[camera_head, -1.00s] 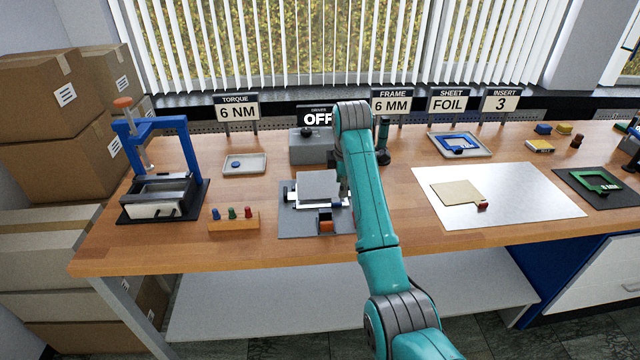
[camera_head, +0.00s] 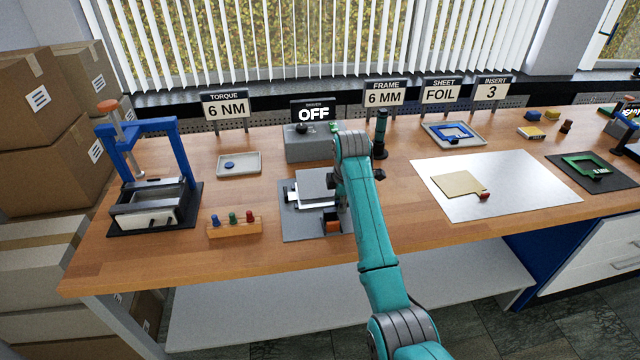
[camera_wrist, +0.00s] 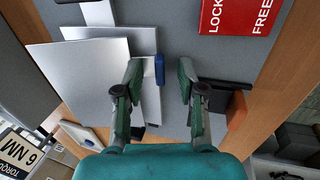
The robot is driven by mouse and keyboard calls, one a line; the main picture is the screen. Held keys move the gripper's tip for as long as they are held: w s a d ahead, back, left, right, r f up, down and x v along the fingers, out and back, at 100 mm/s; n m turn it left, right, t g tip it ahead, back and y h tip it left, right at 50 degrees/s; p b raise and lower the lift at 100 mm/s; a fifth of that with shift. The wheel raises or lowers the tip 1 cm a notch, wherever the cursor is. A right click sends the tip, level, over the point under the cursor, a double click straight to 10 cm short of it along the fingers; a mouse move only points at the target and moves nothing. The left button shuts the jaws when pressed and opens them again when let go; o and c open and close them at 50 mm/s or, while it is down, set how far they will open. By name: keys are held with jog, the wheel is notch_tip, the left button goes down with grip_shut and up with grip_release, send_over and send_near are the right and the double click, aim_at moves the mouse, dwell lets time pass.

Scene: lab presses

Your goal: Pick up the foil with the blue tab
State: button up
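A blue tab (camera_wrist: 159,69) shows between the fingers of my gripper (camera_wrist: 160,76) in the wrist view. The gripper is open. The left finger is close to the tab and a wider gap lies on the right. A thin silver strip (camera_wrist: 152,98) shows beside and below the tab. A larger grey-silver plate (camera_wrist: 80,78) lies left of it, over another sheet (camera_wrist: 118,47); which sheet the tab joins is unclear. In the head view the square grey plate (camera_head: 316,182) lies on the grey fixture base (camera_head: 297,230); my arm hides the gripper and tab.
In the wrist view a red LOCK/FREE label (camera_wrist: 240,14) and an orange block (camera_wrist: 237,110) lie to the right. The OFF driver box (camera_head: 305,148) stands behind the fixture. A blue press (camera_head: 150,180) and peg block (camera_head: 234,226) are left; a white sheet (camera_head: 520,190) is right.

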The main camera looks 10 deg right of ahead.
grip_shut()
jog(key=shift+r, duration=0.1)
